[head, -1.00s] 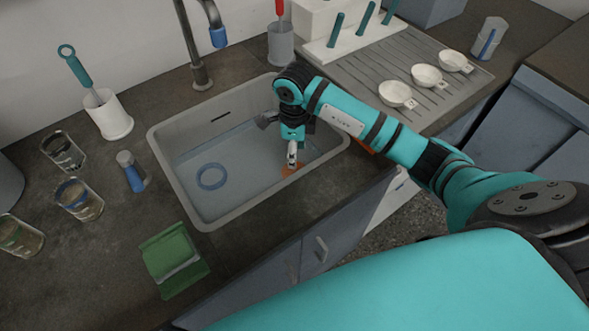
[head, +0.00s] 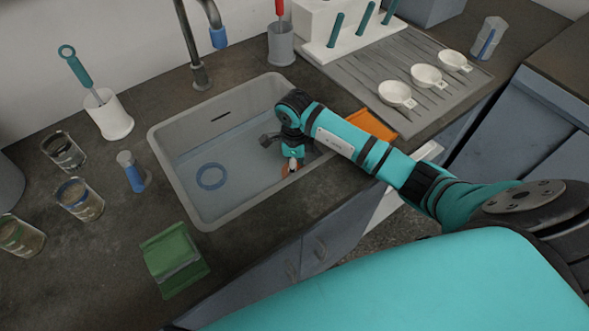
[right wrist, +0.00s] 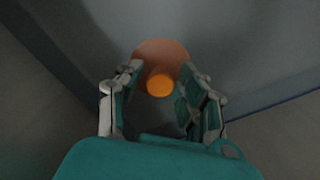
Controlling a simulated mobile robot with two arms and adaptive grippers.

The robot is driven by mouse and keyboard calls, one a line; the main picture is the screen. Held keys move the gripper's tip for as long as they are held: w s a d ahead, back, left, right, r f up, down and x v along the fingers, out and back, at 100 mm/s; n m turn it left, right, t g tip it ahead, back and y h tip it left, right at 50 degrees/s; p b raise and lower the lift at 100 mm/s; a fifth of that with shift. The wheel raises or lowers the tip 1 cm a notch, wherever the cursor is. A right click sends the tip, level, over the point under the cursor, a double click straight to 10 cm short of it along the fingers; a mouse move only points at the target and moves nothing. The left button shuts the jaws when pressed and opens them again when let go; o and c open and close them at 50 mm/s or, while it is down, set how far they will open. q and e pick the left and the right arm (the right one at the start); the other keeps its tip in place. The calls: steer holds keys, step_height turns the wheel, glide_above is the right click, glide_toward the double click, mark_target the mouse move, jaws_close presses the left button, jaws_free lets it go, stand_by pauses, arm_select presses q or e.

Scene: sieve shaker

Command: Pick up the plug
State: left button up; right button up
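The plug is a brownish-orange disc with a bright orange knob. In the right wrist view the plug (right wrist: 160,85) lies between and just beyond my fingertips. In the head view only a bit of the plug (head: 285,171) shows at the right side of the sink, mostly hidden by my gripper. My right gripper (head: 293,165) reaches down into the sink. In the right wrist view my right gripper (right wrist: 160,82) is open, one finger on each side of the knob. I cannot tell whether they touch it. My left gripper is not in view.
The grey sink (head: 165,165) has walls close around my right gripper. An orange item (head: 372,124) lies beside my forearm on the right. A green object (head: 172,256) and several jars stand left.

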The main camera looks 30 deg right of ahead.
jaws_close()
